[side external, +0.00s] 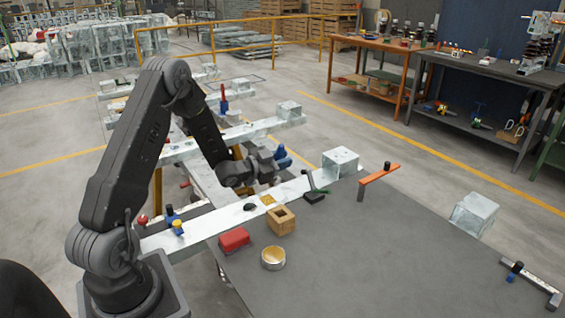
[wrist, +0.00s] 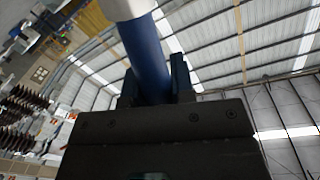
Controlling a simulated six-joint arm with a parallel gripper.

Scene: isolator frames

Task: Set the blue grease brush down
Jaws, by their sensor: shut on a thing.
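The blue grease brush (side external: 283,155) shows as a small blue shape at the end of my arm in the side view. My gripper (side external: 270,168) is shut on it, above the pale beam along the far edge of the dark table. In the wrist view the blue handle (wrist: 146,55) stands between the finger tips of my gripper (wrist: 155,88), with a whitish part (wrist: 122,8) at the top edge. The brush's bristles cannot be made out. The wrist view looks up toward the roof, so the table is hidden there.
An orange clamp (side external: 379,178) and a pale block (side external: 341,162) stand near the far edge. The table's right-hand part is mostly clear.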

